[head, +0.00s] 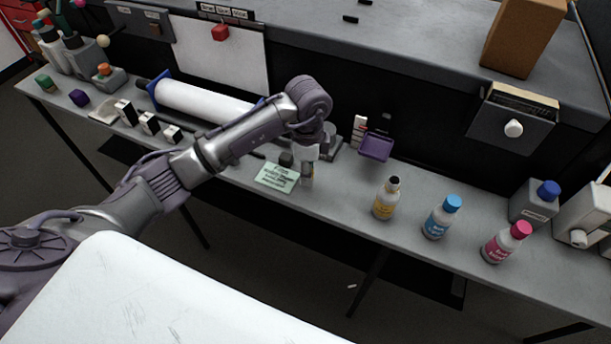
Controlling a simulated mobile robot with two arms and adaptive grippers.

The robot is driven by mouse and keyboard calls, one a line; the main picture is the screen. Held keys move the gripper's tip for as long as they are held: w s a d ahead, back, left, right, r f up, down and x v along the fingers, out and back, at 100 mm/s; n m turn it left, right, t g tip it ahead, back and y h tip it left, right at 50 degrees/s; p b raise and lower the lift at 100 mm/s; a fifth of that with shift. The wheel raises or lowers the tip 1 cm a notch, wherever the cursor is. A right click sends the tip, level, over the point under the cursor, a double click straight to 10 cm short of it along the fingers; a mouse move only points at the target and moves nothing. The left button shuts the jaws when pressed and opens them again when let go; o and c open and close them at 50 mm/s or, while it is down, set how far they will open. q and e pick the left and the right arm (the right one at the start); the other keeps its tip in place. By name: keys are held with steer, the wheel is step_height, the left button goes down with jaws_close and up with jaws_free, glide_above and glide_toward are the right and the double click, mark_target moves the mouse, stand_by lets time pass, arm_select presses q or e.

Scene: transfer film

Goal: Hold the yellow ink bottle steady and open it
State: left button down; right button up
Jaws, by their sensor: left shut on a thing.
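The yellow ink bottle (383,205) stands upright on the grey bench, right of the middle. It has a yellow label and a dark top, unlike the coloured caps of its neighbours. My left gripper (307,180) points down over the bench, to the left of the yellow bottle and apart from it. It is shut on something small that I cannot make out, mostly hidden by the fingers. My right gripper is not in view.
A blue ink bottle (441,217) and a pink ink bottle (506,243) stand right of the yellow one. A green note (277,177) lies left of my gripper. A purple tray (376,147) is behind. A grey container with a blue cap (536,203) stands far right.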

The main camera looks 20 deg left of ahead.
mark_target(306, 187)
arm_select(q)
step_height(306, 187, down, 4)
steer(key=shift+a+r+p, duration=0.15)
steer(key=shift+p, duration=0.45)
steer(key=shift+f, duration=0.3)
steer(key=shift+f, duration=0.15)
steer(key=c, duration=0.8)
jaws_free()
steer(key=shift+o, duration=0.2)
